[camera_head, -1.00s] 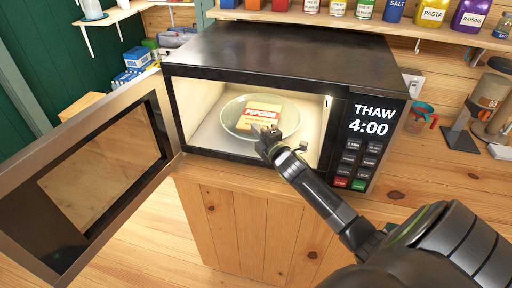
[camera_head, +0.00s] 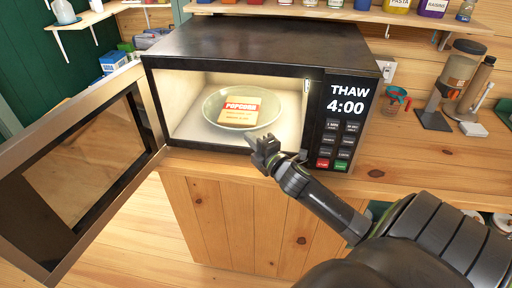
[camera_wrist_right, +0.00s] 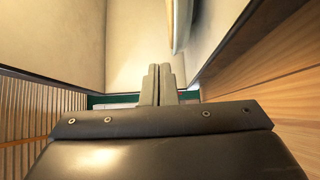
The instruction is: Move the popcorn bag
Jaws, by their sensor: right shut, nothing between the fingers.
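The popcorn bag (camera_head: 240,110), tan with a red label, lies flat on the round glass plate (camera_head: 268,113) inside the microwave (camera_head: 250,45). The microwave door (camera_head: 30,165) stands wide open to the left. My right gripper (camera_head: 256,142) is at the front of the microwave opening, nearer to me than the plate and apart from the bag. In the right wrist view its two fingers (camera_wrist_right: 159,84) are together with nothing between them. The bag does not show clearly in the wrist view. My left gripper is not in view.
The microwave sits on a wooden counter (camera_head: 440,160). The control panel (camera_head: 344,125) reads THAW 4:00. A measuring cup (camera_head: 395,98) and a blender-like appliance (camera_head: 455,85) stand to the right. A shelf with jars (camera_head: 350,12) runs above.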

